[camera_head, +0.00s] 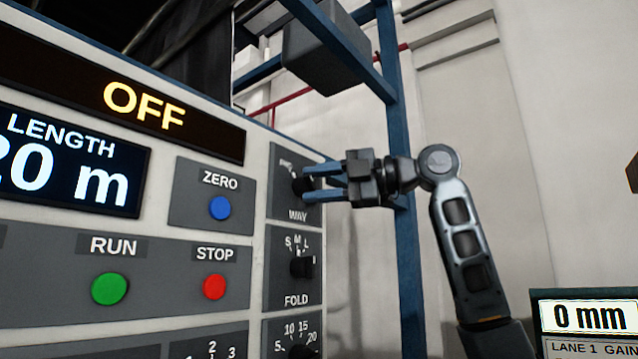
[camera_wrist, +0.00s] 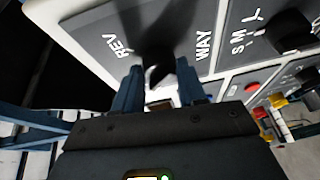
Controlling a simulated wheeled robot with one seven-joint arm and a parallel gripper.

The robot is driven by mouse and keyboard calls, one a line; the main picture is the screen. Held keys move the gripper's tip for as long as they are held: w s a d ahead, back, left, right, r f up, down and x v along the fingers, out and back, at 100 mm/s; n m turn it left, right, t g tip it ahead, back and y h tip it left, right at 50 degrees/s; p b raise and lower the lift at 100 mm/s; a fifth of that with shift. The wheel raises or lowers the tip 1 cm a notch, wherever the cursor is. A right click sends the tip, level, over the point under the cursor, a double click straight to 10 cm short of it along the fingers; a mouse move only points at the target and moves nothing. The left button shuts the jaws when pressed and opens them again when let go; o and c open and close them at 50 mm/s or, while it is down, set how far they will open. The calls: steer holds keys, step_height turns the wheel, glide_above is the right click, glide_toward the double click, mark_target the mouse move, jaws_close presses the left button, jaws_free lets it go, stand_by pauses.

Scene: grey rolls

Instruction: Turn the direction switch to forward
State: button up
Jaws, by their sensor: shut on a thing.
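The direction switch (camera_head: 297,186) is a black knob on the grey panel labelled WAY, at the upper right of the control board in the head view. It also shows in the wrist view (camera_wrist: 158,62), dark and blurred, with the label REV printed to its left. My gripper (camera_head: 308,185) reaches in from the right, its blue fingers on either side of the knob. In the wrist view my gripper (camera_wrist: 158,84) is shut on the knob. The fingers and shadow hide part of the knob, and I cannot tell where it points. The forward label is not readable.
The FOLD knob (camera_head: 301,266) sits just below, with another knob (camera_head: 300,351) under it. The blue ZERO button (camera_head: 220,208), red STOP button (camera_head: 214,287) and green RUN button (camera_head: 110,288) are to the left. A display (camera_head: 145,106) reads OFF. A blue post (camera_head: 400,150) stands behind.

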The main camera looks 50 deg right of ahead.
steer(key=shift+n, duration=0.5)
steer(key=o, duration=1.1)
steer(key=shift+c, duration=0.2)
steer(key=v, duration=0.7)
steer(key=shift+s+b, duration=0.3)
steer(key=shift+s, duration=0.05)
steer(key=shift+d+r, duration=0.1)
steer(key=shift+r, duration=0.05)
